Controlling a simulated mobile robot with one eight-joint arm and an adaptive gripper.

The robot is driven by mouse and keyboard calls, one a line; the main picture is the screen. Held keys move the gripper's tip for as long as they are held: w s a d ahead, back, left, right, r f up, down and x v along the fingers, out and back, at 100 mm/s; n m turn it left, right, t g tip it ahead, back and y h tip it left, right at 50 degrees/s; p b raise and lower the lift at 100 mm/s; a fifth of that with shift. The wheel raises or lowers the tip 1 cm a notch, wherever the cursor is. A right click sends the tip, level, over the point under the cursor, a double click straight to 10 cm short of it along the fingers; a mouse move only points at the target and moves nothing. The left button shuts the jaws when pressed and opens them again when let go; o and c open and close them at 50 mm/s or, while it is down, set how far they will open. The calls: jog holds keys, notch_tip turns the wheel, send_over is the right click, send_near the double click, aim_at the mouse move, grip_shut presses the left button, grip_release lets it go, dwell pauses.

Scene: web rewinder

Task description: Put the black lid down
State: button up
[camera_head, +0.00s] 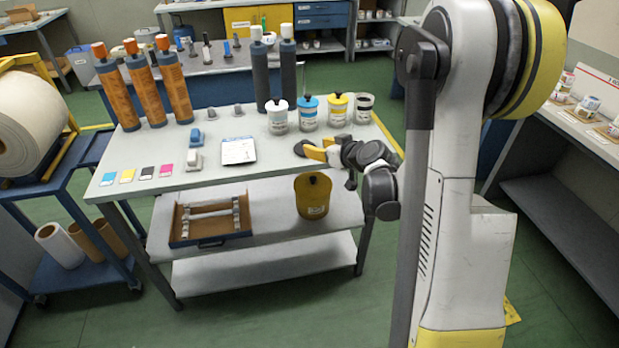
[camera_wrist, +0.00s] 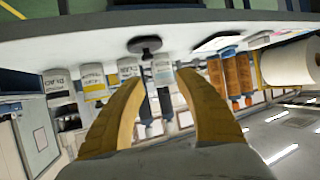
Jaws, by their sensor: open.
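The black lid (camera_head: 300,148) lies on the grey tabletop, just left of my gripper's fingertips. The wrist view is upside down; there the black lid (camera_wrist: 145,44) sits against the table surface with its knob pointing away from it, beyond the fingertips. My gripper (camera_head: 316,149), with yellow fingers, is low over the table's right part. Its fingers are spread, with a clear gap between the tips (camera_wrist: 160,77) and nothing held. The lid looks apart from both fingers. The jar with a dark label (camera_head: 363,110) stands at the back right and shows no knobbed lid.
Jars with white (camera_head: 278,120), blue (camera_head: 308,114) and yellow (camera_head: 338,111) lids stand behind the gripper. Orange bottles (camera_head: 142,88) stand back left. A white card (camera_head: 238,151) and colour swatches lie left. A yellow bucket (camera_head: 313,197) is on the shelf below.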

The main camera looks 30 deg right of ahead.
jog(key=s+a+r+g, duration=0.2)
jog(key=s+a+r, duration=0.25)
jog(key=a, duration=0.25)
jog(key=s+a+r+g, duration=0.1)
jog(key=s+a+r, duration=0.2)
jog(key=s+a, duration=0.3)
jog(key=s+a+g+h, duration=0.1)
jog(key=s+a+g, duration=0.2)
jog(key=s, duration=1.4)
jog(key=a, duration=0.3)
jog(key=shift+a+r+m, duration=0.3)
jog(key=shift+a+r, duration=0.05)
jog(key=shift+a, duration=0.05)
